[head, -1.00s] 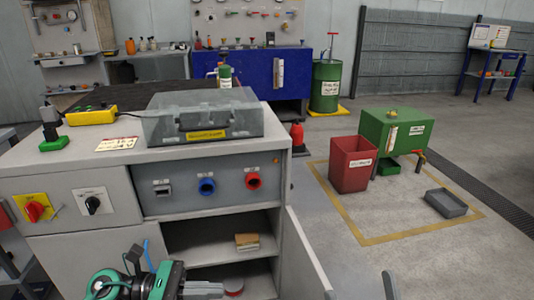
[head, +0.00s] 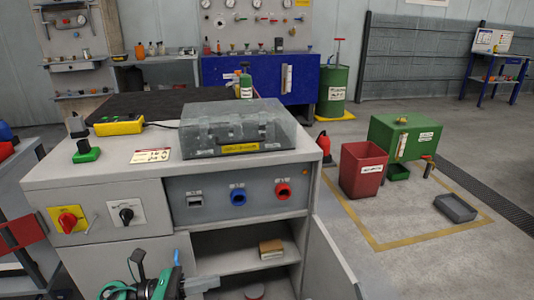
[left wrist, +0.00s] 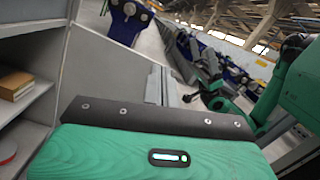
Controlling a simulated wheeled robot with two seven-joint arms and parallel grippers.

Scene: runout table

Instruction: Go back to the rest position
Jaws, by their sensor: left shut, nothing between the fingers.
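My left gripper (head: 205,284) shows at the bottom edge of the head view, in front of the grey cabinet (head: 100,180). Its grey fingers are shut and hold nothing. Its green and black wrist is partly cut off by the picture edge. In the left wrist view, my green wrist housing (left wrist: 150,155) fills the bottom, and the grey fingers (left wrist: 160,86) point away beside the open cabinet door (left wrist: 105,70).
The cabinet's open door (head: 336,260) stands out to the right of the gripper. Its shelves hold a small brown box (head: 271,249). A clear case (head: 235,130) lies on top.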

